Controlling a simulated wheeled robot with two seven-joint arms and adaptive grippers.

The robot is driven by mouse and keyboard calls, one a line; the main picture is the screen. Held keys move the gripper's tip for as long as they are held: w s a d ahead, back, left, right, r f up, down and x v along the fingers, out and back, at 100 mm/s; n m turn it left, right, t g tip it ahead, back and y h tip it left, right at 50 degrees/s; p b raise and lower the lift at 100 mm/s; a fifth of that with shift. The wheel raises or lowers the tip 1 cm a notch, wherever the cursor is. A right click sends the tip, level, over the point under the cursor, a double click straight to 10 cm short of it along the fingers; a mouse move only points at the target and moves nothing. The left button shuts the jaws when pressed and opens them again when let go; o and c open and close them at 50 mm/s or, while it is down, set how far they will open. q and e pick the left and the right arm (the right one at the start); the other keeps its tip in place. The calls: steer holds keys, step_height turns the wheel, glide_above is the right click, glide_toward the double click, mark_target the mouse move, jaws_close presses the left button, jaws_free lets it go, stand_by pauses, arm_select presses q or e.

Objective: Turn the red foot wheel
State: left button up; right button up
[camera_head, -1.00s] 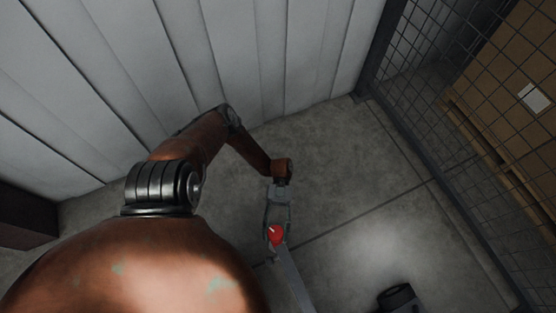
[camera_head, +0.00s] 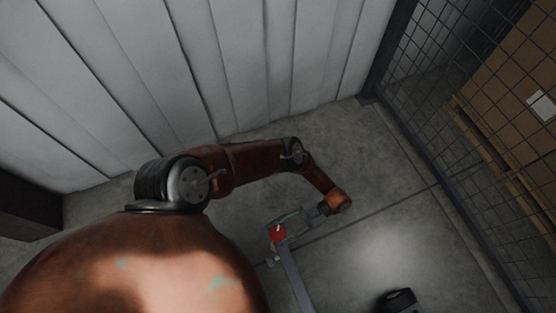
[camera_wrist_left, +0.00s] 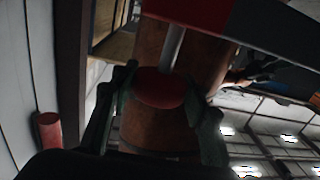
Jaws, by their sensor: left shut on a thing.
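The red foot wheel (camera_head: 278,232) is a small red disc at the end of a grey bar (camera_head: 296,279) low over the floor. My left gripper (camera_head: 276,238) reaches it from the right in the head view and is shut on it. In the left wrist view the red wheel (camera_wrist_left: 160,88) sits between the two dark fingers of my left gripper (camera_wrist_left: 160,102), with a pale rod running up from it. The fingers hide part of the wheel's rim in the head view.
A pale panelled wall (camera_head: 190,75) stands behind, and a wire mesh fence (camera_head: 455,120) with cardboard boxes (camera_head: 515,85) beyond it is on the right. The concrete floor (camera_head: 390,195) between is clear. A red cylinder (camera_wrist_left: 47,131) shows at left in the wrist view.

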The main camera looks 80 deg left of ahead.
arm_select(q)
steer(key=m+y, duration=0.3)
steer(key=y, duration=0.2)
steer(key=m+y, duration=0.3)
steer(key=y, duration=0.2)
steer(key=shift+m, duration=0.3)
steer(key=m+t+y, duration=0.2)
steer(key=m+y, duration=0.1)
steer(key=y, duration=0.1)
steer(key=m+t+y, duration=0.2)
steer(key=m+y, duration=0.1)
steer(key=y, duration=0.1)
steer(key=shift+y, duration=0.4)
steer(key=shift+s+m+t, duration=0.1)
steer(key=shift+m+t, duration=0.2)
steer(key=shift+t, duration=0.1)
steer(key=o, duration=1.2)
steer(key=shift+r, duration=0.1)
step_height(320, 180, up, 9)
steer(key=shift+r, duration=0.4)
